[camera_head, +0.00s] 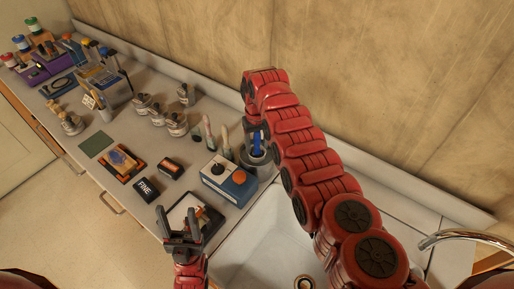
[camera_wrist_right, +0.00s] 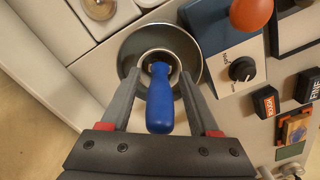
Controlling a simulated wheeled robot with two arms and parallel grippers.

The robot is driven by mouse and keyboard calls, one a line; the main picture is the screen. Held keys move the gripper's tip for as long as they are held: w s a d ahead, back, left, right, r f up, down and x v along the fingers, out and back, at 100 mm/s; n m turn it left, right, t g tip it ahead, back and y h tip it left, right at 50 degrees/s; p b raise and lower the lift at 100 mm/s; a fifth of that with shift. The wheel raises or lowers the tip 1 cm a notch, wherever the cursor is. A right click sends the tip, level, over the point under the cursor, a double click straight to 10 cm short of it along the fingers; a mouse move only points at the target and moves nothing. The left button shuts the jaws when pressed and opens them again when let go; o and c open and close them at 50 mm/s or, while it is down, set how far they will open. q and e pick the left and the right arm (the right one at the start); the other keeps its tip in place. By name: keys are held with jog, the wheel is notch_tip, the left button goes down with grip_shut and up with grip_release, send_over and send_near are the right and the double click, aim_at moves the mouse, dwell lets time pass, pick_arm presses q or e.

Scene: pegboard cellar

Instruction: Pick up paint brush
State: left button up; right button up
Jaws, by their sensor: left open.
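A blue handle (camera_wrist_right: 160,105), which I take for the paint brush, stands in a round metal pot (camera_wrist_right: 128,48) in the right wrist view. In the head view the blue handle (camera_head: 257,139) shows under my right arm; its bristle end is hidden. My right gripper (camera_wrist_right: 159,82) is open, with one finger on each side of the handle and gaps on both sides. My left gripper (camera_head: 181,212) is open and empty, above the front of the counter near a dark-framed tray (camera_head: 213,228).
A blue and white box with an orange knob (camera_head: 229,180) stands beside the pot. Two slim upright tools (camera_head: 209,135) stand behind it. Several jars (camera_head: 176,123), sanding blocks (camera_head: 146,189) and a tool caddy (camera_head: 116,88) lie further left. A white sink (camera_head: 262,240) is at the right.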

grip_shut()
jog(key=shift+s, duration=0.1)
dwell(1.1)
